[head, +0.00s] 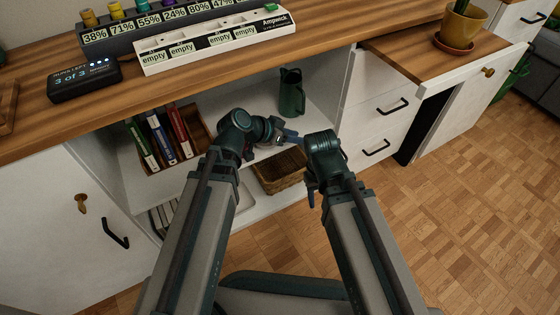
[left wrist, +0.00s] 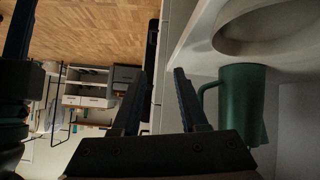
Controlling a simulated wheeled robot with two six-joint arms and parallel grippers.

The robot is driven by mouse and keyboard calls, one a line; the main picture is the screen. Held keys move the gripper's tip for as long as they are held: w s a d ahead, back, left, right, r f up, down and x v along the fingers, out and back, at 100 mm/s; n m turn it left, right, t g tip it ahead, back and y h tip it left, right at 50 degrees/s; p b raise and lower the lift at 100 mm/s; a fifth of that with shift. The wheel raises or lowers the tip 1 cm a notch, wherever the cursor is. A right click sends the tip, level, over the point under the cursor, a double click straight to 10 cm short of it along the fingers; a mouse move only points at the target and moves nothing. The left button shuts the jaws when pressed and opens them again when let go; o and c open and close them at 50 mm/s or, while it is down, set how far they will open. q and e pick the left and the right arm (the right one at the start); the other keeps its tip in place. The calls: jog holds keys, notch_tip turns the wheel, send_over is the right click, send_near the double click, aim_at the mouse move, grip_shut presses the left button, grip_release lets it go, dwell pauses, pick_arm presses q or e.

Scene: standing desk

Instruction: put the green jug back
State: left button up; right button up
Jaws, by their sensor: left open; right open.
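The green jug (head: 291,92) stands upright on the white shelf (head: 322,92) inside the open compartment under the desk top. The jug is outside the jaws. My right gripper (head: 311,190) hangs downward in front of the compartment, open, with its fingers partly hidden.
Several books (head: 163,136) stand in a wooden holder left of my left gripper. A wicker basket (head: 280,172) sits lower down. Drawers (head: 380,105) close off the right side. A white battery rack (head: 215,42) and a black box (head: 84,78) stand on the desk top (head: 190,85).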

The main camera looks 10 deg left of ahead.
pick_arm(q)
jog(key=s+a+f+n+g+y, duration=0.2)
jog(key=s+f+g+y, duration=0.1)
jog(key=s, duration=0.4)
jog(key=s+a+f+n+g+y, duration=0.1)
jog(key=s+f+n+g+y, duration=0.1)
jog(key=s+f+y, duration=0.3)
jog(key=s+g+y, duration=0.1)
jog(key=s, duration=0.2)
jog(key=shift+a+f+n+y, duration=0.2)
jog(key=shift+a+n+y, duration=0.1)
jog(key=shift+a+y, duration=0.1)
notch_tip(320, 180, up, 45)
jog(key=p, duration=4.5)
jog(key=shift+d, duration=0.1)
